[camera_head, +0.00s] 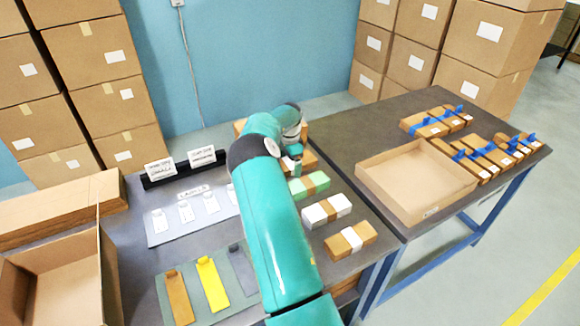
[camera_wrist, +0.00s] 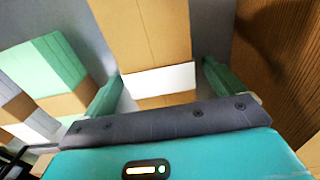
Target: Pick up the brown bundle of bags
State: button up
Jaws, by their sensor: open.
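A brown bundle with a white band (camera_wrist: 150,35) lies between the two fingers of my gripper (camera_wrist: 160,95) in the wrist view. The fingers are open, one on each side, with small gaps to the bundle. In the head view my gripper (camera_head: 293,168) is partly hidden by my arm, and only the right end of a brown bundle (camera_head: 309,161) shows beside it. Another brown bundle with a white band (camera_head: 365,233) lies at the near end of the row. A green bundle (camera_head: 299,190) and a white bundle (camera_head: 314,216), both with brown bands, lie between.
An open, empty-looking carton (camera_head: 400,165) stands on the right table, with several brown bundles tied in blue (camera_head: 480,155) beside it. A grey mat with colour swatches (camera_head: 208,285) and a label mat (camera_head: 160,225) lie left of my arm. Stacked cartons (camera_head: 110,105) stand behind.

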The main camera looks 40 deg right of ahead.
jog(key=shift+c, duration=0.4)
jog(key=c, duration=1.1)
jog(key=shift+r, duration=0.1)
